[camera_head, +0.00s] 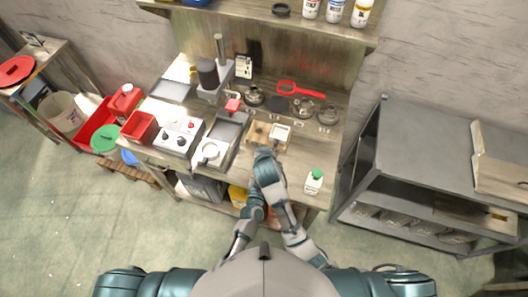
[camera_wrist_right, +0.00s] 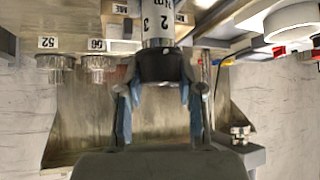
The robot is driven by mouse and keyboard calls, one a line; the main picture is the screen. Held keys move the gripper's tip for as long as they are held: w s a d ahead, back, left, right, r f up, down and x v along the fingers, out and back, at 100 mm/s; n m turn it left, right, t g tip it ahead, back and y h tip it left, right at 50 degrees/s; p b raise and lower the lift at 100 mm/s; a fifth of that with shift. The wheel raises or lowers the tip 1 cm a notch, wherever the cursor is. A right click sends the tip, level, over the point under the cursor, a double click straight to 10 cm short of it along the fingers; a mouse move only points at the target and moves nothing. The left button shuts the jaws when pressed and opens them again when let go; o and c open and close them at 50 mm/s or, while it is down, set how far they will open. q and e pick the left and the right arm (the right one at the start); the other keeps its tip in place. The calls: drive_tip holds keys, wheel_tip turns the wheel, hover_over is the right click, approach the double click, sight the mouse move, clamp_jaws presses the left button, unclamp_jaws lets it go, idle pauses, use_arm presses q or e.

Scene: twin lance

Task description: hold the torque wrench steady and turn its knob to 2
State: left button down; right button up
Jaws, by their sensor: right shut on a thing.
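In the right wrist view, my right gripper (camera_wrist_right: 160,72) is shut on the dark knob (camera_wrist_right: 160,62) at the end of the torque wrench, one finger on each side. The wrench's pale sleeve (camera_wrist_right: 157,20) runs up from the knob and carries the printed numerals 3 and 2. In the head view, my right gripper (camera_head: 265,154) is at the front of the workbench, and it covers the wrench there. My left arm reaches in beside and partly behind my right arm. Its gripper cannot be made out clearly.
The workbench (camera_head: 317,150) holds a grey press stand (camera_head: 215,92), a white control box (camera_head: 181,135), a red magnifier (camera_head: 300,90) and several round dark parts. A green-capped white bottle (camera_head: 314,182) stands to the right. A grey cabinet (camera_head: 420,145) stands further right.

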drive_tip(key=shift+m+h, duration=0.5)
drive_tip(key=shift+m, duration=0.1)
drive_tip(key=o, duration=1.2)
drive_tip(key=v, duration=0.7)
drive_tip(key=shift+s+a+r, duration=0.1)
drive_tip(key=shift+s, duration=0.05)
